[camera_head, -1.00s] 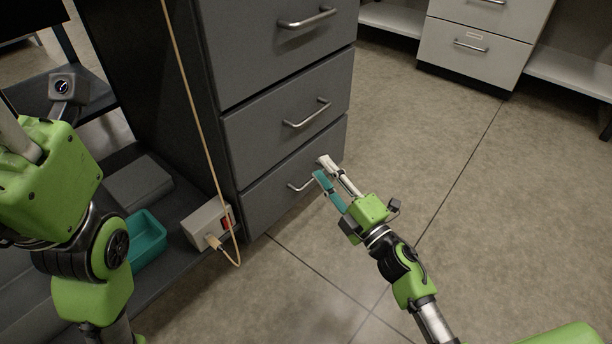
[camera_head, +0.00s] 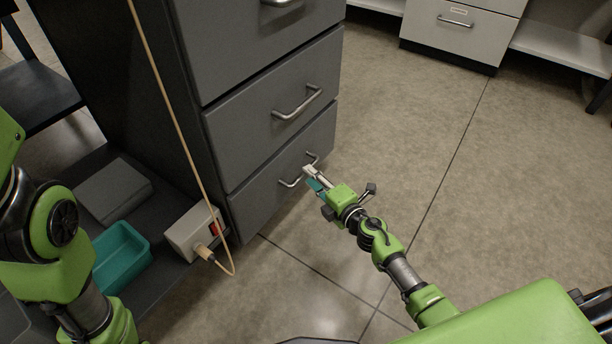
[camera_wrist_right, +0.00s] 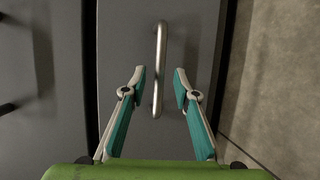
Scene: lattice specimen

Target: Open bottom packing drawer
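The bottom drawer (camera_head: 262,200) of the dark grey cabinet is closed, flush with the drawers above. Its silver bar handle (camera_head: 291,183) shows at both ends in the head view, partly hidden by my right gripper (camera_head: 309,176). In the right wrist view the handle (camera_wrist_right: 160,68) runs upright between the two fingers of the right gripper (camera_wrist_right: 160,80), which are open and apart from it on both sides. The fingers have teal pads. My left arm shows at the left of the head view, but its gripper is out of frame.
A tan cord (camera_head: 172,110) hangs in front of the cabinet's side to a white power box (camera_head: 193,232). A teal bin (camera_head: 121,256) sits on the low shelf at left. The floor (camera_head: 420,170) right of the cabinet is clear.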

